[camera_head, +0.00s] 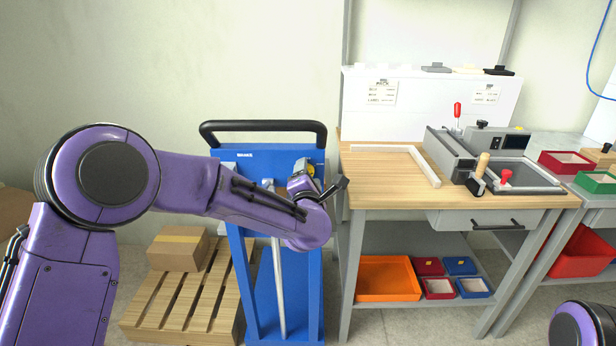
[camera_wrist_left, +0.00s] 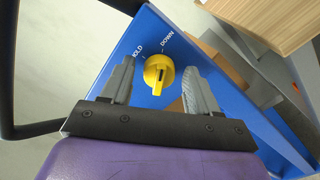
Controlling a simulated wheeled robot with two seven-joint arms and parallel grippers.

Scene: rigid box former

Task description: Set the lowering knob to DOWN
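The lowering knob (camera_wrist_left: 158,72) is yellow with a black mark and sits on a blue panel (camera_wrist_left: 150,30) in the left wrist view. The labels HOLD and DOWN are printed beyond it, DOWN to the right of HOLD. I cannot tell for sure which label the knob points to. My left gripper (camera_wrist_left: 157,78) is open, with one grey finger on each side of the knob and gaps between. In the head view the blue lift cart (camera_head: 237,265) stands in the middle, and my left arm reaches across its top, largely hiding the knob. My right gripper is out of view.
The cart's black handle (camera_head: 262,126) rises behind my left wrist. A wooden workbench (camera_head: 365,190) with the box former (camera_head: 452,158) stands close on the right. A pallet (camera_head: 185,300) with a carton (camera_head: 178,249) is on the floor to the left.

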